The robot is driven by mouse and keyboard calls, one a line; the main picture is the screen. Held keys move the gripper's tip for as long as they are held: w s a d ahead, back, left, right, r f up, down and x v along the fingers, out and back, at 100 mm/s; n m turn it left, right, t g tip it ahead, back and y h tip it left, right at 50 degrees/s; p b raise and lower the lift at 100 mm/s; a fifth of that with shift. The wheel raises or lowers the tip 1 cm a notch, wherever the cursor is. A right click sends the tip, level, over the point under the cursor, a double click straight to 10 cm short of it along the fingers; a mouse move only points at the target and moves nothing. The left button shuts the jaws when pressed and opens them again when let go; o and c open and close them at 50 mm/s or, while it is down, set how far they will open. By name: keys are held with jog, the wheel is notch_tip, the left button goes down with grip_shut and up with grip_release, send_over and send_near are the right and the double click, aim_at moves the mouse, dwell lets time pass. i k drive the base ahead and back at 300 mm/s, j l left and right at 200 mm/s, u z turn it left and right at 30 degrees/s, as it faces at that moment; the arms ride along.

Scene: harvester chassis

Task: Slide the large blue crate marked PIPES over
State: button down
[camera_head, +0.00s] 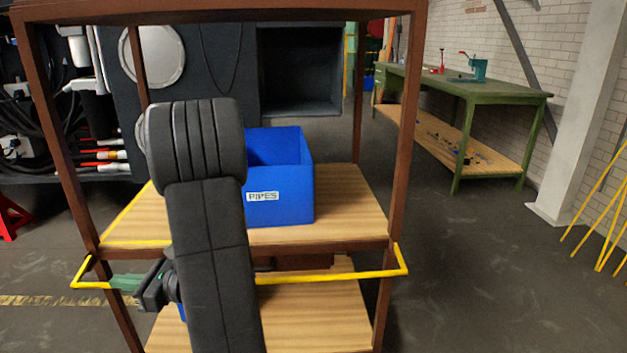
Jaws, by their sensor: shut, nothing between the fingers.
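The large blue crate marked PIPES (285,185) stands upright on the upper wooden shelf of a brown-framed rack. Its white label faces me, and its left part is hidden behind my dark arm. My gripper (122,283) is at the lower left, below the level of that shelf and beside the left end of a yellow rail. It points left, is shut and holds nothing. It is apart from the crate, lower and to its left. I cannot tell whether it touches the rail.
The upper shelf (350,210) has bare room right of the crate. The yellow rail (335,276) runs across the rack's front, and brown posts (398,150) stand at its corners. A lower shelf (320,315) lies beneath. A green workbench (460,95) stands behind at right.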

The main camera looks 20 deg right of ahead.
aim_at(278, 191)
jog(key=z, duration=1.85)
jog(key=i+l+z, duration=0.25)
jog(key=i+z, duration=0.7)
jog(key=i, duration=0.2)
jog(key=i+u, duration=0.6)
jog(key=u, duration=0.15)
jog(key=i+l+u, duration=0.1)
jog(key=i+u, duration=0.3)
jog(key=i+j+u, duration=0.15)
jog(key=u, duration=0.3)
jog(key=i+u, duration=0.2)
jog(key=u, duration=0.25)
jog(key=i+u, duration=0.25)
jog(key=u, duration=0.2)
jog(key=i+u, duration=0.2)
jog(key=u, duration=0.25)
